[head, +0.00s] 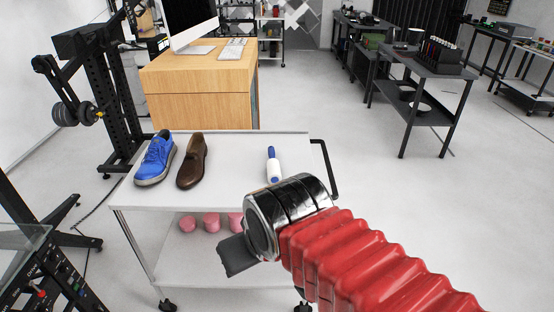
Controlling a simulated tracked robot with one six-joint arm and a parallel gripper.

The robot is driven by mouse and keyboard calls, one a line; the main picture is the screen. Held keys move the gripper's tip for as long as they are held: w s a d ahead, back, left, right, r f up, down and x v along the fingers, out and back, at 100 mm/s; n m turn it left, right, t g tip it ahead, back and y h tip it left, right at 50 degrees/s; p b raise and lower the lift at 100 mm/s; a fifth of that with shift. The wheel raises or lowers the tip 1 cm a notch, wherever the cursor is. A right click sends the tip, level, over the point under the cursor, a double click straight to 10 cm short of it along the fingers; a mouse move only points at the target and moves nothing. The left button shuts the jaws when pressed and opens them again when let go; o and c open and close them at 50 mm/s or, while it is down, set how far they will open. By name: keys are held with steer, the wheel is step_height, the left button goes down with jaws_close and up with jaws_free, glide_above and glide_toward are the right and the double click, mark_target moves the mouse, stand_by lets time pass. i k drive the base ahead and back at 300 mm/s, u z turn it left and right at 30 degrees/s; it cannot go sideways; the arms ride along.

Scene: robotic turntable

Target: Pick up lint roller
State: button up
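The lint roller (273,166) stands out as a small white roller with a blue end. It lies on the white top of the cart (235,160), toward the right side, with its blue end pointing away from me. My arm, with a red bellows sleeve and a shiny metal joint, reaches in from the lower right, in front of the cart in the picture. A dark flat part (240,256) shows at the arm's end, left of and below the roller in the picture. The fingertips cannot be made out, so I cannot tell whether my gripper is open. The roller appears apart from the arm.
A blue shoe (155,160) and a brown shoe (191,162) sit on the cart's left side. Pink round objects (211,222) rest on its lower shelf. A black handle (327,170) juts from the right. A wooden desk (205,78) stands behind.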

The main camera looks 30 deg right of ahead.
mark_target(274, 172)
steer(key=z, duration=0.15)
steer(key=i, duration=0.9)
